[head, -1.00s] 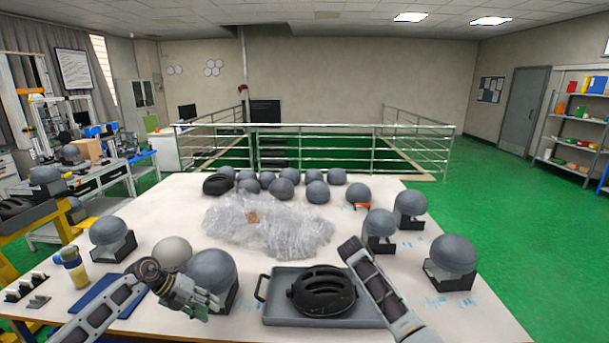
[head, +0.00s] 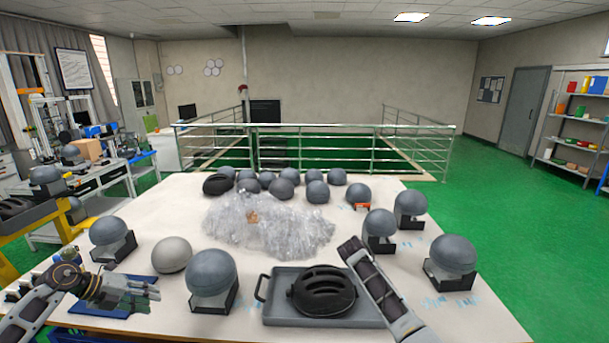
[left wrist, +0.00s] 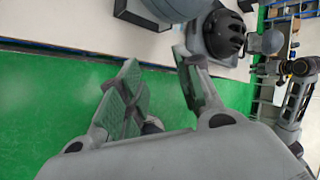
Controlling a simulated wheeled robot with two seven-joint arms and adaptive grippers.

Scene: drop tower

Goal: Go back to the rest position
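My left gripper (head: 150,290) is at the front left of the white table (head: 150,220) in the head view, over a blue mat (head: 118,308). In the left wrist view its two fingers stand apart with nothing between them (left wrist: 158,85). Behind them are green floor and the table edge. A link of my right arm shows at the front of the table in the head view; the right gripper itself does not show.
A black helmet (head: 322,290) lies on a grey tray (head: 275,315) at the front. Grey headforms stand nearby, one (head: 211,272) right of my left gripper and a pale dome (head: 171,254) behind. Crumpled clear plastic (head: 270,225) covers the middle.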

